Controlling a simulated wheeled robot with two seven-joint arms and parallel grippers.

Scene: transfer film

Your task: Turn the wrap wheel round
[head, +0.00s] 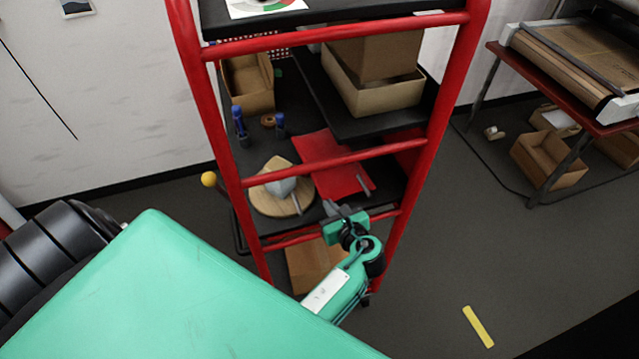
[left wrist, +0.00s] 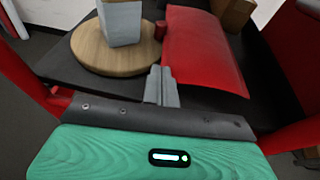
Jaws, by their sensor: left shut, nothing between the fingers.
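The wrap wheel, a round wooden disc (head: 267,207), lies flat on a black shelf of the red-framed rack. It shows at the upper left of the left wrist view (left wrist: 87,48). A pale grey item (head: 281,187) stands on the disc; its lower part also shows in the left wrist view (left wrist: 122,24). My left gripper (head: 333,208) is shut and empty at the rack's front, right of the disc in the head view. In the left wrist view its fingertips (left wrist: 161,72) are just short of the disc's right edge, seemingly apart from it. My right gripper is not in view.
A red sheet (head: 331,164) lies right of the disc. Red rack bars (head: 322,162) cross in front of the shelf. Blue-topped items (head: 239,124) and cardboard boxes (head: 247,84) are farther back. A yellow knob (head: 208,179) sticks out left.

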